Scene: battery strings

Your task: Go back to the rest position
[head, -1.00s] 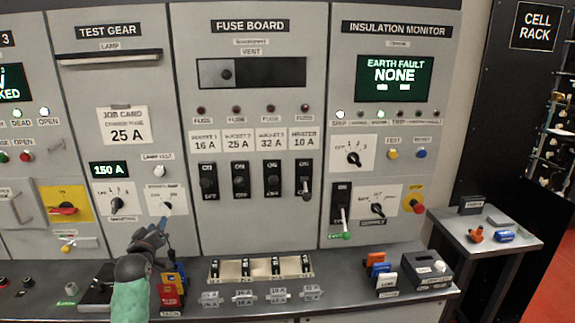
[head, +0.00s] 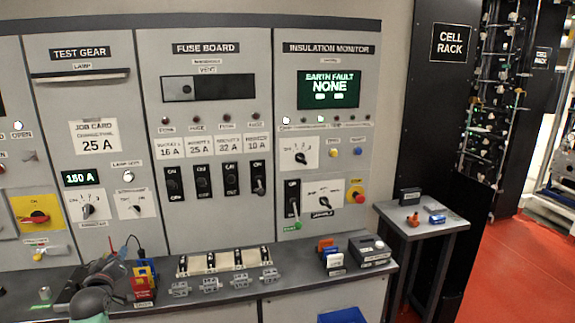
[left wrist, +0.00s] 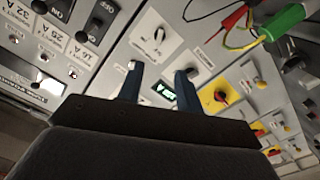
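My left gripper (head: 112,266) is low in front of the test gear panel (head: 85,140), at the lower left of the head view, over the bench. In the left wrist view its two dark blue fingers (left wrist: 158,78) stand apart with nothing between them, so it is open and empty. It is clear of the two rotary knobs, the left one (head: 88,210) and the right one (head: 136,208). My right gripper is not in view.
The bench (head: 225,293) holds a fuse row (head: 225,260), loose grey fuse carriers, and coloured blocks (head: 330,252). A red-and-yellow tester (head: 143,280) with thin leads is close beside my left gripper. A side table (head: 440,224) is at the right; red floor lies open beyond.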

